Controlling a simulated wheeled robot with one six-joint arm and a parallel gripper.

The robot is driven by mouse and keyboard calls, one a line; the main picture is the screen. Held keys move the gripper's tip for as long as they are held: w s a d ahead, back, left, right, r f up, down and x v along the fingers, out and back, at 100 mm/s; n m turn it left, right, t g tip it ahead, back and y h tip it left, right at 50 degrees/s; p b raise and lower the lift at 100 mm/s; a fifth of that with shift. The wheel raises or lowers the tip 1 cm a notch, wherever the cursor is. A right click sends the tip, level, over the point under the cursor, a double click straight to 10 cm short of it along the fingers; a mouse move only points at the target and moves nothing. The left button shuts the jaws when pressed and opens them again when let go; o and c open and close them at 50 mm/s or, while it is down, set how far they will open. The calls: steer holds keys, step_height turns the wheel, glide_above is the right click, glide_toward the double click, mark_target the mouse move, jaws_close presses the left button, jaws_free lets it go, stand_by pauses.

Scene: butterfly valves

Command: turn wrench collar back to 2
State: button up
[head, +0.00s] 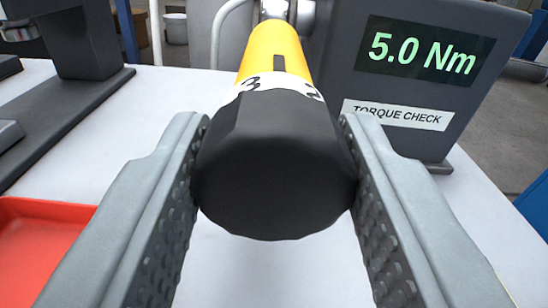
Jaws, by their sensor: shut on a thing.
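The wrench collar (273,170) is a faceted black knob at the near end of the wrench, with its end face toward me. My gripper (274,165) is shut on it, one jaw against each side. Behind the collar is a white scale ring (272,84) with the numbers 3 and 2. The 3 is left of centre and the 2 right of centre. Beyond it is the yellow wrench body (270,48) with a dark mark, which points between the two numbers.
A dark torque tester (425,75) stands right behind the wrench, showing 5.0 Nm above a TORQUE CHECK label. A red tray (40,215) is at the left. A dark stand (85,85) is at the back left. The white table is clear in front.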

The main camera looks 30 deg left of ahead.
steer(key=n, duration=0.6)
steer(key=shift+n, duration=0.3)
stand_by(0.4)
steer(key=o, duration=1)
steer(key=shift+c, duration=0.2)
steer(key=shift+s, duration=0.1)
steer(key=v, duration=1.7)
steer(key=shift+s, duration=0.15)
